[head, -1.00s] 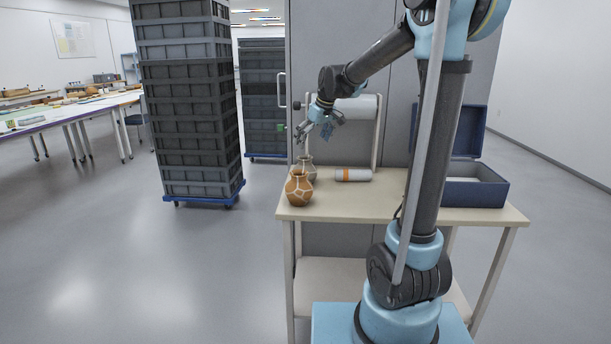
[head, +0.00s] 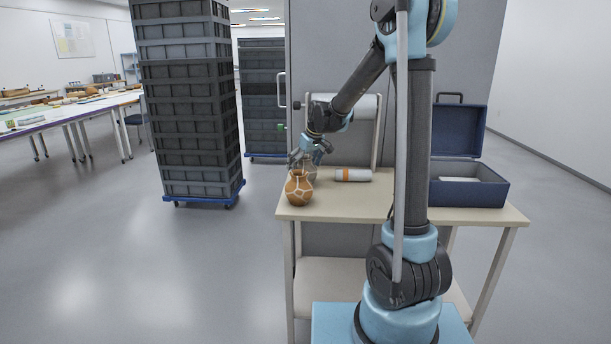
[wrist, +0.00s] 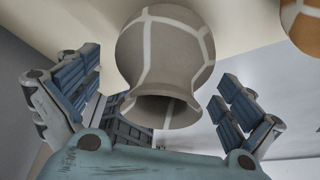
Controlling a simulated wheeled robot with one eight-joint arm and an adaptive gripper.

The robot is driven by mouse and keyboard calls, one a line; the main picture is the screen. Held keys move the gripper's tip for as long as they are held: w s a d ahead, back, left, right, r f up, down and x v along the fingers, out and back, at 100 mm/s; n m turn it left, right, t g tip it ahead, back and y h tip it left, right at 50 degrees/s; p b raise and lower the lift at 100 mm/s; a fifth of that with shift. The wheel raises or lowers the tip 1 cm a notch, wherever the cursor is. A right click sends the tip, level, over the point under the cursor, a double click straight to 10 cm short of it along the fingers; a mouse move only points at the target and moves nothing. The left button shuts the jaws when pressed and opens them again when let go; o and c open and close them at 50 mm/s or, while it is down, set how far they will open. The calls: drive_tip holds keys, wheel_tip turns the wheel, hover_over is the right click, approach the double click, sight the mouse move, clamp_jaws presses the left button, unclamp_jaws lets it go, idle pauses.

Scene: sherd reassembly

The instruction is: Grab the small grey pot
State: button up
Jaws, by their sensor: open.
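The small grey pot (wrist: 165,55) has pale joint lines and a flared mouth. In the wrist view it lies between my two open fingers, its mouth toward the palm; I see no finger touching it. In the head view the grey pot (head: 309,171) stands on the table behind the orange-brown pot, partly hidden by it and by my gripper. My gripper (head: 308,157) is open and comes down over the grey pot from above. In the wrist view my gripper (wrist: 158,100) has one finger on each side of the pot.
The orange-brown pot (head: 299,188) stands close in front of the grey pot. A white roll with an orange band (head: 353,174) lies to the right on the table (head: 350,208). An open blue box (head: 470,190) stands at the right end. Stacked grey crates (head: 190,110) stand left.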

drive_tip(key=shift+x, duration=1)
drive_tip(key=shift+c, duration=0.6)
drive_tip(key=c, duration=1.3)
drive_tip(key=shift+r, duration=0.15)
